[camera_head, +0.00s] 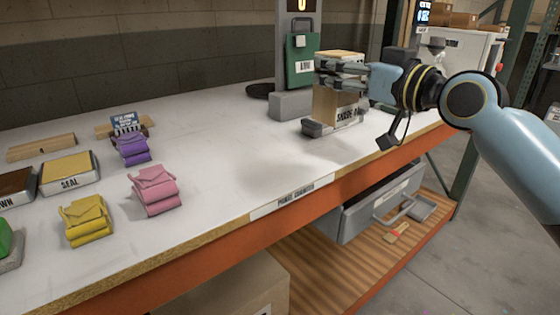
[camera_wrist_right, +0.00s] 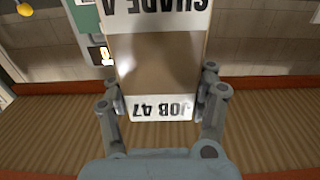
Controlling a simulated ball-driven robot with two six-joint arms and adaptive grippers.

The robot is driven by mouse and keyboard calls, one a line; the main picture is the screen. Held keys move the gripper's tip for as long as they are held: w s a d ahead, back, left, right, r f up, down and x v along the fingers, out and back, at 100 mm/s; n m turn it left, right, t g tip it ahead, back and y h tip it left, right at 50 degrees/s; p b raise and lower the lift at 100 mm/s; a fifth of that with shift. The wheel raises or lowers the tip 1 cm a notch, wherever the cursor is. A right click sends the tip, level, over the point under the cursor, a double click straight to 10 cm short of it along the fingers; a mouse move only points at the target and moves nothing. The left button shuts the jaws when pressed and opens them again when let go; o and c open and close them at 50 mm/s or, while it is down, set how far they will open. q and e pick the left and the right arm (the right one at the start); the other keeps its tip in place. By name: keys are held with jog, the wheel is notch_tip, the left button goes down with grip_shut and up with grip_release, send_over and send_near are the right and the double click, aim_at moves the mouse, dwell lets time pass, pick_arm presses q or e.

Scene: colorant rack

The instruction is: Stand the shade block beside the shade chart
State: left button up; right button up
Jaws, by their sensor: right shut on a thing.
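The shade block (camera_head: 325,106) is a tan wooden block with a white "SHADE A" label low on its front, at the right end of the white bench. My right gripper (camera_head: 342,74) is shut on its upper part. In the right wrist view the shade block (camera_wrist_right: 158,66) sits between the fingers (camera_wrist_right: 163,105), with "SHADE A" and "JOB 47" labels upside down. The block looks upright; whether it touches the bench is unclear. I cannot identify the shade chart for certain; a green board (camera_head: 301,62) with a white label is behind and left of the block. My left gripper is not in view.
A dark grey piece (camera_head: 318,128) lies at the block's foot, and a grey box (camera_head: 290,105) stands left of it. Purple (camera_head: 132,149), pink (camera_head: 154,190) and yellow (camera_head: 86,220) items sit at the left. The middle of the bench (camera_head: 220,150) is clear.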

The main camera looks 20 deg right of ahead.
jog(key=shift+s+a+f+b, duration=0.15)
jog(key=shift+a+f+b, duration=0.2)
jog(key=shift+a+f, duration=1.35)
jog(key=shift+s+a+f+b, duration=0.15)
jog(key=shift+a+f+b, duration=0.15)
jog(key=shift+a+f, duration=1.4)
jog(key=shift+s+a+f+b, duration=0.15)
jog(key=shift+a+f+b, duration=0.2)
jog(key=shift+a+f, duration=1.35)
jog(key=shift+r, duration=0.1)
jog(key=shift+f, duration=0.25)
jog(key=o, duration=1.4)
jog(key=shift+r, duration=0.15)
